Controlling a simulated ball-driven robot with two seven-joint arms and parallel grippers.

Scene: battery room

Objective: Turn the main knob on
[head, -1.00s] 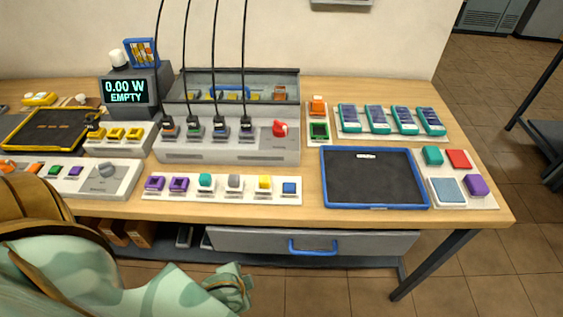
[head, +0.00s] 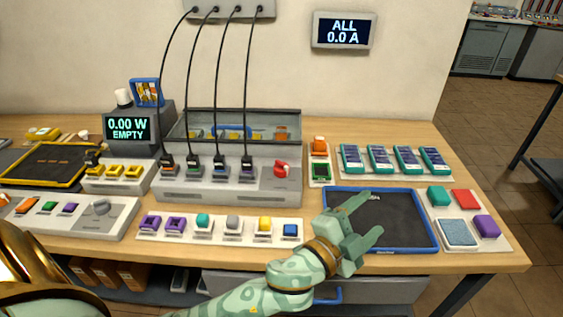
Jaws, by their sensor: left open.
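A red knob (head: 282,169) sits at the right end of the long grey box (head: 225,187) with several plugged black cables. A grey knob (head: 101,208) sits on the white panel (head: 85,222) at the left. No readable label shows which is the main knob. My left gripper (head: 370,216) is open, with nothing between its fingers. It is in front of the blue-rimmed black tray (head: 412,220), to the right of and nearer than the red knob, and hides part of the tray. My right gripper is not in view.
A wall display (head: 344,31) reads ALL 0.0 A. A meter (head: 128,128) reads 0.00 W EMPTY. A strip with coloured blocks (head: 220,229) lies in front of the grey box. An orange and green switch plate (head: 320,160) stands right of the red knob.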

